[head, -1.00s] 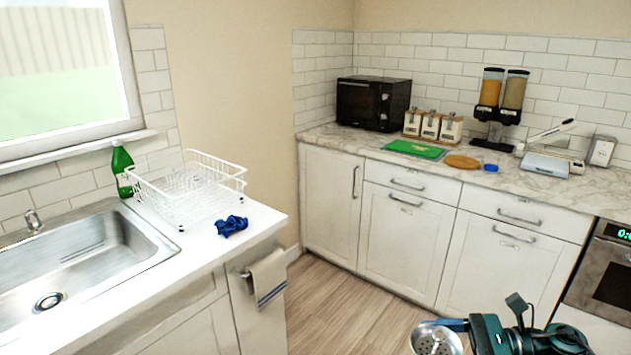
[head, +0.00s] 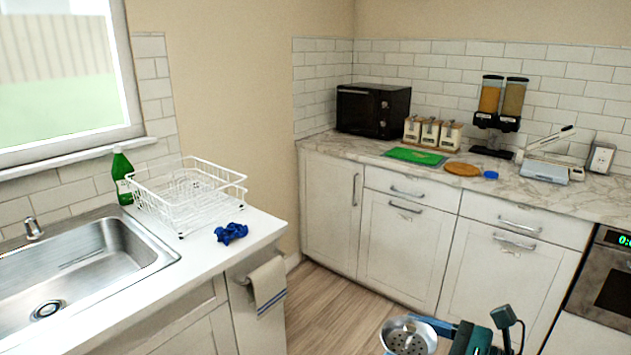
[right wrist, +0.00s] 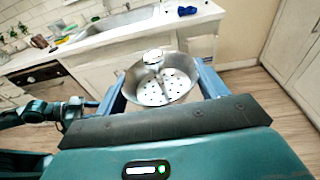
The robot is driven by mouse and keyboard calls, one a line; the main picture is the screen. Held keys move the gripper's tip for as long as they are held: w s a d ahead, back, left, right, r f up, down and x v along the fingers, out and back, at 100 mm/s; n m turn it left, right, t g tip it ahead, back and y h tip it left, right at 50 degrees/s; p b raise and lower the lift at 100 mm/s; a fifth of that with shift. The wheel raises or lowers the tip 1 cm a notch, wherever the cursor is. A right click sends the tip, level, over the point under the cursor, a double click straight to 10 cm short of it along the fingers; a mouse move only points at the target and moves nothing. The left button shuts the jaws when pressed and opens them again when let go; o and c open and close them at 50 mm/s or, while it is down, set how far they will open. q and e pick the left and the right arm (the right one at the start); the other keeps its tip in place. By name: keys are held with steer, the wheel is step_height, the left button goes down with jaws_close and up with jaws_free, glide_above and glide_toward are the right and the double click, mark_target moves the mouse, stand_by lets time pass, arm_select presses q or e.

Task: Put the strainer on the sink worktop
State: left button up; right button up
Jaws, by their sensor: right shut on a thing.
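The strainer is a round metal bowl with holes (head: 408,338), low in the head view, in front of the sink counter and over the floor. My right gripper (head: 436,325) is shut on it. The right wrist view shows the strainer (right wrist: 160,88) between the two blue fingers. The sink worktop (head: 200,262) is white and lies to the left in the head view, apart from the strainer. Part of my left arm, with what looks like the left gripper (right wrist: 85,106), shows at the left of the right wrist view; its jaws are unclear.
On the worktop stand a white wire dish rack (head: 187,197), a green bottle (head: 122,177) and a crumpled blue cloth (head: 231,233). The sink basin (head: 75,260) is left of them. A towel (head: 268,284) hangs at the counter's end. The worktop's front strip is clear.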

mark_target(435, 345)
steer(key=shift+d+r+m+t+h, duration=0.2)
steer(key=shift+r+m+t+h, duration=0.1)
steer(key=shift+m+t, duration=0.15)
steer(key=shift+s+d+m+t+h, duration=0.1)
steer(key=shift+d+m+t+h, duration=0.2)
steer(key=shift+m+t+h, duration=0.35)
steer(key=shift+s+d+f+m+t+h, duration=0.1)
steer(key=shift+s+d+m+t+h, duration=0.1)
steer(key=shift+d+m+t+h, duration=0.55)
steer(key=shift+s+d+f+m+t+h, duration=0.15)
steer(key=shift+d+m+t+h, duration=0.3)
steer(key=shift+h, duration=0.45)
steer(key=shift+s+d+f+m+t+h, duration=0.2)
steer(key=shift+s+f+m+t+h, duration=0.3)
steer(key=shift+m+h, duration=0.7)
steer(key=shift+s+d+f+m+t+h, duration=0.25)
steer(key=shift+s+m+h, duration=0.5)
steer(key=shift+h, duration=0.7)
steer(key=shift+s+d+f+m+t+h, duration=0.15)
steer(key=shift+s+f+m+t+h, duration=0.25)
steer(key=shift+m+h, duration=0.85)
steer(key=shift+s+f, duration=0.1)
